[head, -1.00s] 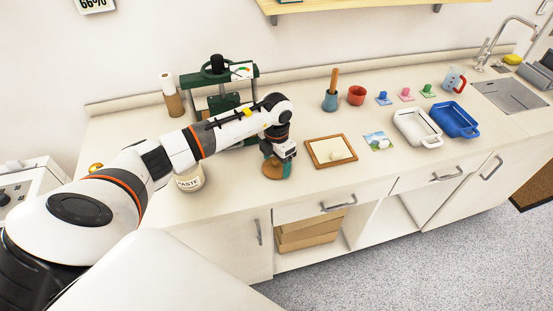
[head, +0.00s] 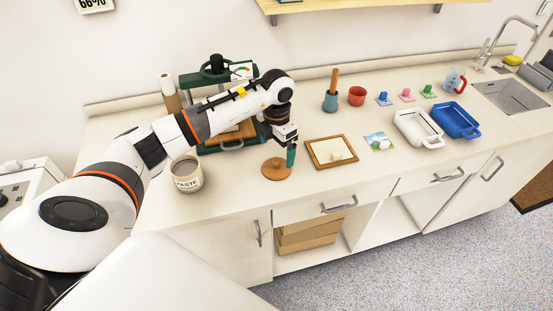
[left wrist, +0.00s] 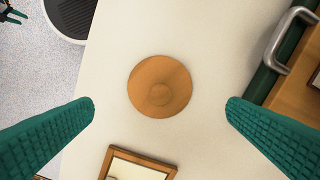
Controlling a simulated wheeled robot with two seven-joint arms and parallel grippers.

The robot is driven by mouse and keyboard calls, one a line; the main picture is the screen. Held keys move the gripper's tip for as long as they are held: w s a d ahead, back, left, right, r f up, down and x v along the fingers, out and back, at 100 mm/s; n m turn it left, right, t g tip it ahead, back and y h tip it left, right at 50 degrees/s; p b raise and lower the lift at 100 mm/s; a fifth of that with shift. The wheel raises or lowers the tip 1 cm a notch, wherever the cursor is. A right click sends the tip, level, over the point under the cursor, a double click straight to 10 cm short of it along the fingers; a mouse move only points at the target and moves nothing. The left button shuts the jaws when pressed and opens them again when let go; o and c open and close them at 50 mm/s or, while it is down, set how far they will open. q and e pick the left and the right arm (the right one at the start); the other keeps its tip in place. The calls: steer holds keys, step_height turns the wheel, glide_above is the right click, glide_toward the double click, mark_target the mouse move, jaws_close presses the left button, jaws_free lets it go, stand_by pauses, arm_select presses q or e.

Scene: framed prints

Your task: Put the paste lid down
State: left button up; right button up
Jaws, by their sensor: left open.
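The paste lid (head: 276,168), a round tan wooden disc with a small knob, lies flat on the counter. It is in the middle of the left wrist view (left wrist: 160,80). The paste jar (head: 187,175), cream with a PASTE label, stands uncovered to its left. My left gripper (head: 286,153) is open, above and just behind the lid. In the left wrist view its two teal fingers are wide apart on either side of the lid, with nothing between them. A small dark and teal piece, apparently my right gripper (left wrist: 13,14), shows at the upper left corner there; its opening is unclear.
A wood-framed print (head: 331,152) lies right of the lid, with a small picture card (head: 379,141) beyond it. A green press (head: 190,84) stands behind my left arm. White (head: 416,130) and blue (head: 455,120) trays sit farther right. The counter's front strip is clear.

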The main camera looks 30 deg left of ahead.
mark_target(276, 161)
arm_select(q)
step_height(276, 161, up, 6)
steer(key=shift+b, duration=0.4)
